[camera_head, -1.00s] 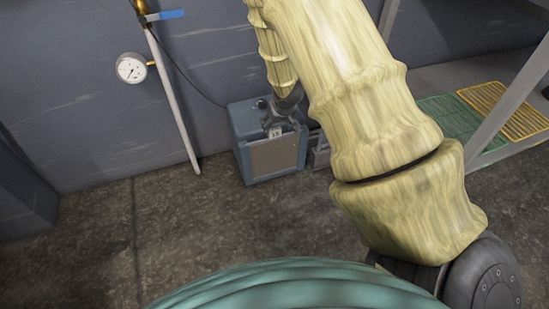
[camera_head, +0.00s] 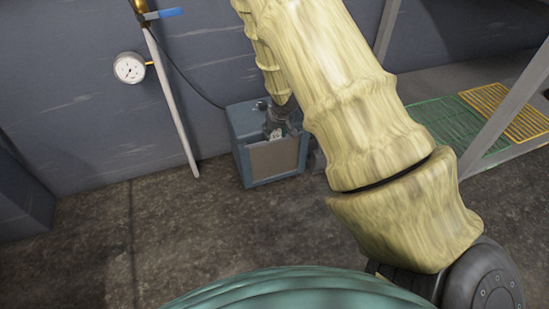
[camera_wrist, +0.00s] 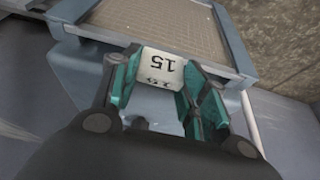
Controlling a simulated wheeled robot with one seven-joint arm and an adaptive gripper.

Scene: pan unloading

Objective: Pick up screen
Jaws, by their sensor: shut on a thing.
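The screen is a brown mesh panel (camera_head: 273,158) in a blue-grey frame, upright at the front of a blue-grey box (camera_head: 240,125) on the floor by the wall. In the wrist view its mesh (camera_wrist: 165,22) fills the top, with a white tag (camera_wrist: 162,67) marked 15 at its near edge. My gripper (camera_head: 275,130) is at the top edge of the panel. In the wrist view its teal fingers (camera_wrist: 155,85) are on either side of the tag, shut on it. Whether the panel has lifted from the box cannot be told.
A pressure gauge (camera_head: 129,68) and a pale vertical pipe (camera_head: 173,100) with a blue valve handle (camera_head: 166,14) are on the wall at left. Green (camera_head: 452,125) and yellow (camera_head: 505,108) gratings lie at right, behind a grey post. The floor in front of the box is clear.

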